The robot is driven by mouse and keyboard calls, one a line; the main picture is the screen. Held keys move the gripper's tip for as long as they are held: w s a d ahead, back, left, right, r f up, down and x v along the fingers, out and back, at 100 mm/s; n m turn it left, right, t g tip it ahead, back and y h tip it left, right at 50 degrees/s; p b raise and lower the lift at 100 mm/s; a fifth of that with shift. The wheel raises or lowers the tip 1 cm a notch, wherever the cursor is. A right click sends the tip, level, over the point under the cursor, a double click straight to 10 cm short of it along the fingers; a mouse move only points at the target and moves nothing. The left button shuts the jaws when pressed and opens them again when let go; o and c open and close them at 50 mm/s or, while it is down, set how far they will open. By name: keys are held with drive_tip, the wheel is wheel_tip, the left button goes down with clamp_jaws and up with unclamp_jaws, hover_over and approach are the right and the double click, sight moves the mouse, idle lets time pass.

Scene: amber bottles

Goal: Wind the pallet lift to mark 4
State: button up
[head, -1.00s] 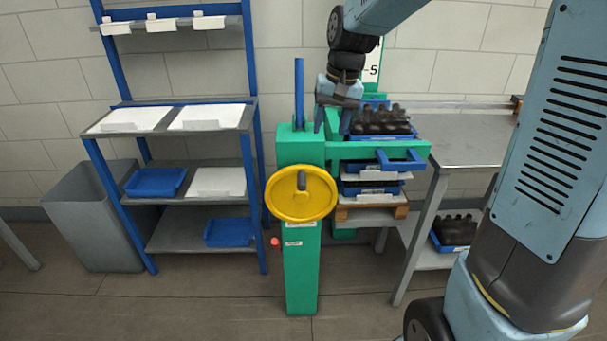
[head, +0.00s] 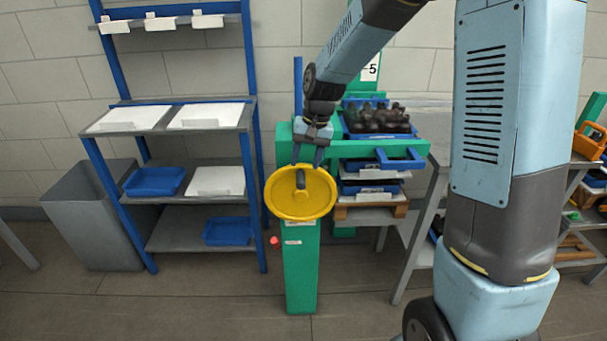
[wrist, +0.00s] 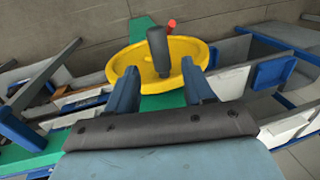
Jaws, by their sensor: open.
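The yellow handwheel (head: 300,205) is on the front of the green lift post (head: 300,265). Its dark grey crank handle (head: 301,180) is near the top of the wheel. My gripper (head: 308,162) is open, just above the handle in the head view. In the wrist view my fingers (wrist: 161,75) point at the yellow wheel (wrist: 185,72), with the handle (wrist: 158,52) standing between them, not visibly gripped. The lift carries a wooden pallet (head: 360,212) with stacked blue trays.
A blue rack (head: 250,170) with white sheets and blue trays stands left of the lift, beside a grey bin (head: 90,215). A red knob (head: 274,240) is on the post's left. The grey bench on the right is mostly behind my arm. Floor in front is clear.

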sight(302, 176)
drive_tip(key=shift+a+f, duration=0.2)
drive_tip(key=shift+f, duration=0.7)
drive_tip(key=shift+a+f, duration=0.15)
drive_tip(key=shift+f, duration=0.7)
drive_tip(key=shift+a+f, duration=0.2)
drive_tip(key=shift+f, duration=0.7)
clamp_jaws()
drive_tip(key=shift+d, duration=0.2)
drive_tip(key=shift+a, duration=0.15)
